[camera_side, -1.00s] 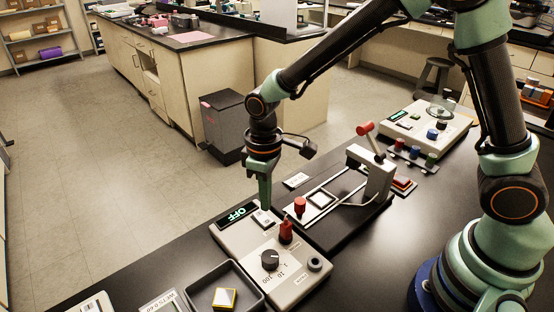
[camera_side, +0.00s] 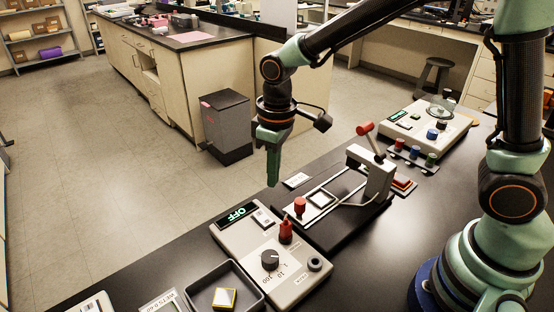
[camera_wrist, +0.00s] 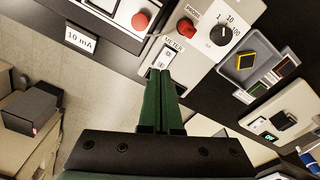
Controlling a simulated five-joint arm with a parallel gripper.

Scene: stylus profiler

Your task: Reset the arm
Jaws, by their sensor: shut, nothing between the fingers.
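My gripper (camera_side: 272,183) is shut and empty. In the side view it hangs in the air above and behind the control box (camera_side: 232,232), clear of it. The box has a display reading OFF (camera_side: 239,214), a white switch (camera_side: 264,218), a red knob (camera_side: 286,230) and a black dial (camera_side: 270,260). In the wrist view the shut fingers (camera_wrist: 161,72) point toward the METER switch (camera_wrist: 168,57); the red knob (camera_wrist: 186,29) and dial (camera_wrist: 222,36) lie to its right.
A black stage with a red-handled lever (camera_side: 366,129) stands right of the box. A dark tray (camera_side: 194,289) holds a yellow-edged block (camera_side: 224,298). A white device (camera_side: 425,122) sits farther back. A label reads 10 mA (camera_wrist: 80,39). Open air surrounds my gripper.

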